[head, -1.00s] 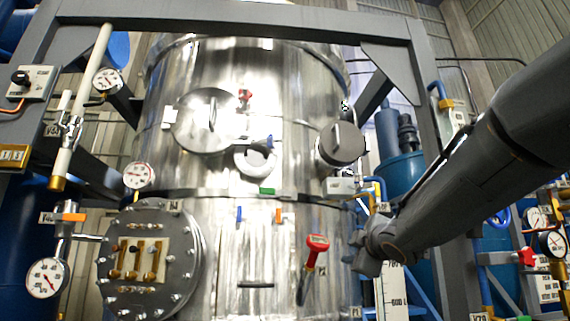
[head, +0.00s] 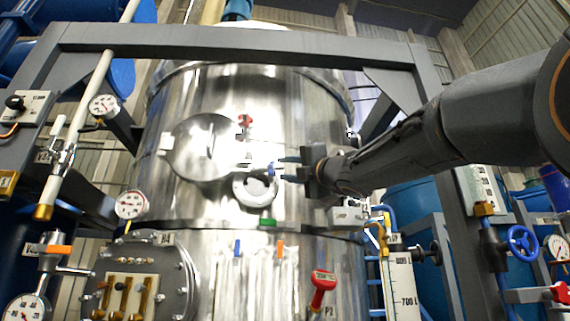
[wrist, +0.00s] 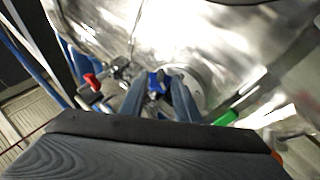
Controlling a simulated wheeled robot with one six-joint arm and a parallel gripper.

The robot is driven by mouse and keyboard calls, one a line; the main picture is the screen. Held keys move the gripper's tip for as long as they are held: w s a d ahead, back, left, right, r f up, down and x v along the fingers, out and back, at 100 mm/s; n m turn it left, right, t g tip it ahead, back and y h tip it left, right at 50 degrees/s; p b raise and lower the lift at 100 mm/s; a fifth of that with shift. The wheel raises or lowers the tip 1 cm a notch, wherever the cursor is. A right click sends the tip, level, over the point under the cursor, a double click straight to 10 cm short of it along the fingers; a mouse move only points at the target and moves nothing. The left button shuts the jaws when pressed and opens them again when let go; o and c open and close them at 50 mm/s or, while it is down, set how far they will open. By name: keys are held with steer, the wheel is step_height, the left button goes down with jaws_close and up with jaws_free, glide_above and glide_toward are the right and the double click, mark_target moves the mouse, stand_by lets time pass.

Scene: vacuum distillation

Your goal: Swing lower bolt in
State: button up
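The lower bolt appears to be the small blue-handled piece (head: 271,169) at the right of the round steel hatch door (head: 203,148), just above a round port. A red-handled piece (head: 245,121) sits higher, by the door's upper right edge. My gripper (head: 282,169) reaches in from the right with two fingers apart, its tips just right of the blue handle. In the wrist view the blue handle (wrist: 155,82) shows between the tips of my open gripper (wrist: 157,92), with a gap visible. Whether a finger touches it I cannot tell.
The round port (head: 254,190) lies just below the blue handle. A green tag (head: 267,222) sits on the vessel's band. A grey frame beam (head: 240,40) crosses above. Pipes and a level scale (head: 402,283) stand at the right.

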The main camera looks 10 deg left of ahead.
steer(key=shift+w+a+r, duration=0.25)
steer(key=shift+w+a, duration=0.15)
steer(key=shift+w, duration=0.05)
jaws_close()
